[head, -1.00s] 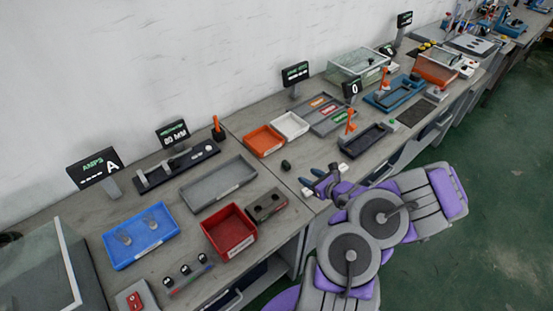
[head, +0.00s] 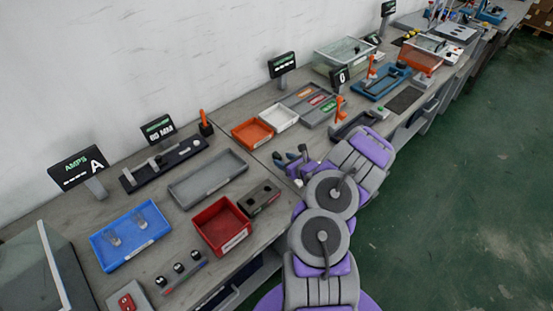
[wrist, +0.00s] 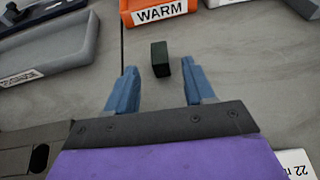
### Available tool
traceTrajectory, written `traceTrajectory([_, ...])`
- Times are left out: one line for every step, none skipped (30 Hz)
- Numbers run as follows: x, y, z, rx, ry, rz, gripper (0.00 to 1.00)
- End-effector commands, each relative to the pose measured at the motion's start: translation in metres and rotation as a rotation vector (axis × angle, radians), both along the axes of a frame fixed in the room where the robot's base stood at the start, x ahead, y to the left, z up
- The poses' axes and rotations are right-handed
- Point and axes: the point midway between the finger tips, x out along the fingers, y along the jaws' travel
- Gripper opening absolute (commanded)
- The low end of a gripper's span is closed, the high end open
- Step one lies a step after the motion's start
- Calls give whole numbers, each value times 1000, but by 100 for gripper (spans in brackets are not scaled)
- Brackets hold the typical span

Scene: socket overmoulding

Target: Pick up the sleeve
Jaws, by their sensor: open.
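A small dark green, nearly black piece, which I take for the sleeve, stands alone on the grey bench; it shows in the wrist view (wrist: 160,59) and in the head view (head: 277,157). My gripper (wrist: 159,75) is open and empty. In the head view my gripper (head: 297,156) is low over the bench beside the sleeve.
An orange bin (wrist: 158,12) labelled WARM stands just beyond the sleeve. A grey tray (wrist: 40,45) lies to the left. A red bin (head: 222,228) and a grey block with holes (head: 260,198) stand nearer the bench's front edge. Bare bench surrounds the sleeve.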

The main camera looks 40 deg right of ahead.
Motion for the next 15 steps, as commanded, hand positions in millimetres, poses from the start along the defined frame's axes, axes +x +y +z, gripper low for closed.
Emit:
traceTrajectory([2,0,-1,0,1,1,53])
traceTrajectory([3,-1,-2,0,1,1,53])
traceTrajectory([6,-1,-4,1,2,2,53])
traceTrajectory([8,-1,-5,2,2,1,53])
traceTrajectory([12,0,-6,1,3,3,53])
traceTrajectory([16,0,-8,2,3,2,53])
traceTrajectory([19,0,-10,1,4,3,53])
traceTrajectory([23,0,-11,2,4,4,53])
traceTrajectory([27,0,-12,2,3,3,53])
traceTrajectory([30,0,-12,2,3,2,53])
traceTrajectory([34,0,-14,0,3,3,53])
traceTrajectory([38,0,-15,-1,3,4,53])
traceTrajectory([41,-1,-16,-1,3,1,53])
traceTrajectory([43,-1,-17,-1,2,1,53])
traceTrajectory([46,0,-17,-1,1,1,53])
